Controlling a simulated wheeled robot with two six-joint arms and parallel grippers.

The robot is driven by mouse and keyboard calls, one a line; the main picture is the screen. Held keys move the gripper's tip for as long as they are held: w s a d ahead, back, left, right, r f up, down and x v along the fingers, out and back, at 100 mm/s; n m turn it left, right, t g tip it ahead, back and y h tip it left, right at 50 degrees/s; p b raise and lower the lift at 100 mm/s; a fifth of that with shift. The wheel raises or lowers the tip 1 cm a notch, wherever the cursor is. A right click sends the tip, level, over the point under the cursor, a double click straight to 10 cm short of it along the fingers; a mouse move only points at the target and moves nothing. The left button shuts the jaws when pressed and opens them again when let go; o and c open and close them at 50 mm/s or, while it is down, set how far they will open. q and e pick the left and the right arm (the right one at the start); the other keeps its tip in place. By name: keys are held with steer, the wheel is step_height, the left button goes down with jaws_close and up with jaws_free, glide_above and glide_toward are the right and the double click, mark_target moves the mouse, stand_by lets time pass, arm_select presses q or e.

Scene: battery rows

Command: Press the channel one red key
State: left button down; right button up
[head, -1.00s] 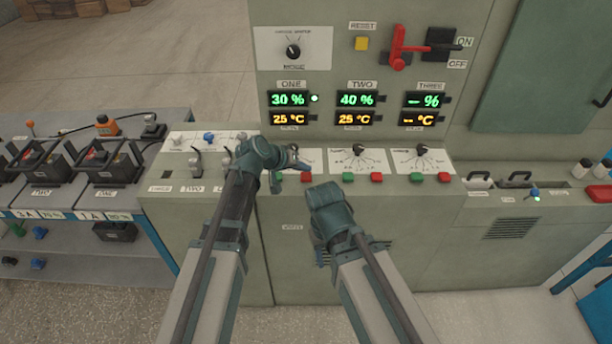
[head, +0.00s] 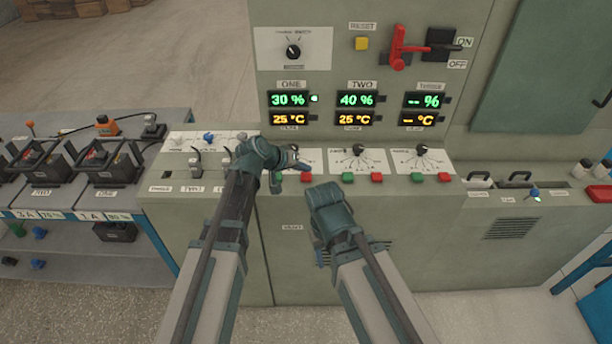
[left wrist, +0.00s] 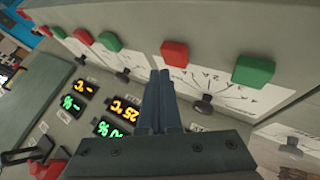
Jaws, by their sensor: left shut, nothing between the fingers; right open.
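The channel one red key (head: 306,177) is on the sloping front of the grey console, under the display marked ONE. It also shows in the left wrist view (left wrist: 175,53), just beyond my fingertips. The channel one green key (left wrist: 253,71) is beside it, mostly hidden behind my left gripper in the head view. My left gripper (head: 301,165) is shut and empty, its tips close to the red key. In the left wrist view its fingers (left wrist: 166,78) point at that key; contact cannot be told. My right gripper (head: 328,196) is open, lower, in front of the console.
Channel two's green key (head: 347,177) and red key (head: 377,177) are close on the right. Dial knobs sit above the keys. The ONE display (head: 289,100) reads 30 % with a green lamp lit beside it. Toggle switches (head: 196,160) are left of my left gripper.

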mark_target(304, 178)
arm_select(q)
steer(key=shift+f, duration=0.1)
stand_by(0.3)
steer(key=shift+f+b, duration=0.35)
steer(key=shift+b, duration=0.05)
steer(key=shift+f+b, duration=0.4)
steer(key=shift+b, duration=0.05)
stand_by(0.6)
steer(key=shift+r, duration=0.1)
steer(key=shift+r+p, duration=0.75)
steer(key=shift+p, duration=0.1)
steer(key=shift+r, duration=0.1)
step_height(304, 178, up, 5)
steer(key=p, duration=0.5)
